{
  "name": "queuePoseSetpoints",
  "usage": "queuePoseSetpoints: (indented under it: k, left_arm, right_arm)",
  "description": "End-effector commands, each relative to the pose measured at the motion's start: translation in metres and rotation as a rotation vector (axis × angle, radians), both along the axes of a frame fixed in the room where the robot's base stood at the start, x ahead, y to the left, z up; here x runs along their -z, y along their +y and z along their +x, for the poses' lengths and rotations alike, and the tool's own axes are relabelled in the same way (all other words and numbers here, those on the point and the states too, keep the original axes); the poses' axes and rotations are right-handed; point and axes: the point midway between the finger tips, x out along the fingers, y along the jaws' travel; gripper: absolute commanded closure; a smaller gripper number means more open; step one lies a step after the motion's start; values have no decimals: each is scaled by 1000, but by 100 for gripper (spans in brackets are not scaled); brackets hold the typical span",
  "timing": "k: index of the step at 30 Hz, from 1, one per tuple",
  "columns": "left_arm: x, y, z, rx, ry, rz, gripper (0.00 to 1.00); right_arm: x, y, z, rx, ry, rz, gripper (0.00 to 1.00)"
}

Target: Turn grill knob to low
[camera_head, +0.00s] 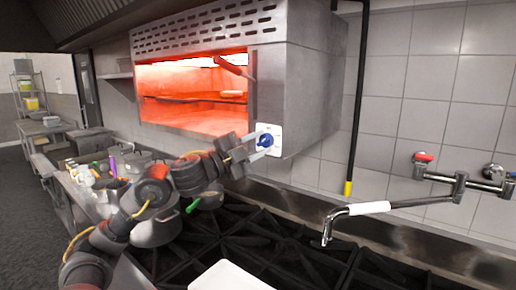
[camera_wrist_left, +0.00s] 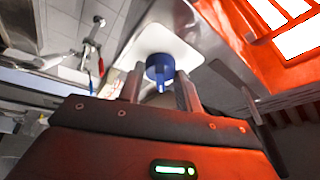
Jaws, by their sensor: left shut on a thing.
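The grill (camera_head: 290,90) is a steel wall unit with a glowing orange opening. Its blue knob (camera_head: 265,140) sits on a white plate (camera_head: 276,133) at the lower right of the grill's front. My left gripper (camera_head: 258,147) reaches up to the knob from the left and is shut on it. In the left wrist view the blue knob (camera_wrist_left: 160,68) shows between the two fingers, in front of the white plate (camera_wrist_left: 172,40). The fingers partly hide the knob, and I cannot read its setting. My right gripper is not in view.
A black stove grate (camera_head: 260,245) lies below the grill, with a white board (camera_head: 228,277) at its front. Pots (camera_head: 155,225) and utensils stand at the left under my arm. A pot-filler tap (camera_head: 375,207) juts from the tiled wall at the right.

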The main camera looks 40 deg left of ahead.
Motion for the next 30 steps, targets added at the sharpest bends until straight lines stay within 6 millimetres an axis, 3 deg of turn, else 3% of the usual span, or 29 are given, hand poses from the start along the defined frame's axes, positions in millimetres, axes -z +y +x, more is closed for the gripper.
queuePoseSetpoints:
  k: [10,28,29,30]
  left_arm:
    - [-1,1,0,-2,17,150,89]
    - [-2,1,0,-2,19,181,89]
    - [-2,1,0,-2,19,181,62]
    - [-2,1,0,-2,19,181,57]
  right_arm:
    - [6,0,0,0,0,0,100]
    - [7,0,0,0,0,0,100]
    - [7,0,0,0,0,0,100]
    - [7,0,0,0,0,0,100]
